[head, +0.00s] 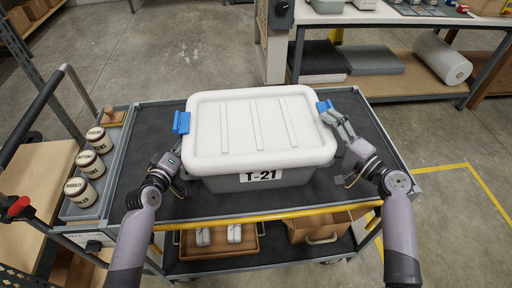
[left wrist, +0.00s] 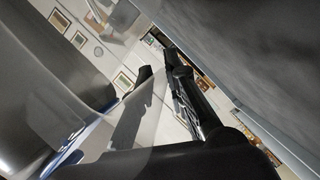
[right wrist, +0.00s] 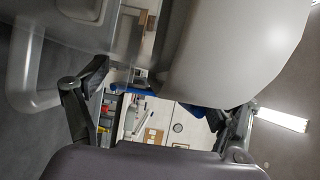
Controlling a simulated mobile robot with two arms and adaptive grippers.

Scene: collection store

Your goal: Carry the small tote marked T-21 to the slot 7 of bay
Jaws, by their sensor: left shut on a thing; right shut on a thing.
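The small tote marked T-21 (head: 262,135) is a grey box with a white lid and blue side latches. It sits on, or just above, the dark top of a cart (head: 140,150) in the head view; I cannot tell if it touches. My left gripper (head: 178,160) is shut on its left side, partly hidden by the lid. My right gripper (head: 338,125) is shut on its right side, by the blue latch. The wrist views show the tote wall close up, in the left wrist view (left wrist: 40,60) and the right wrist view (right wrist: 240,50). No bay slot is identifiable.
Several labelled jars (head: 82,195) stand in a grey tray at the cart's left. The lower shelf holds a brown tray (head: 215,250) and a brown box (head: 310,228). A workbench (head: 375,15) stands behind. Open floor with yellow lines (head: 465,165) lies to the right.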

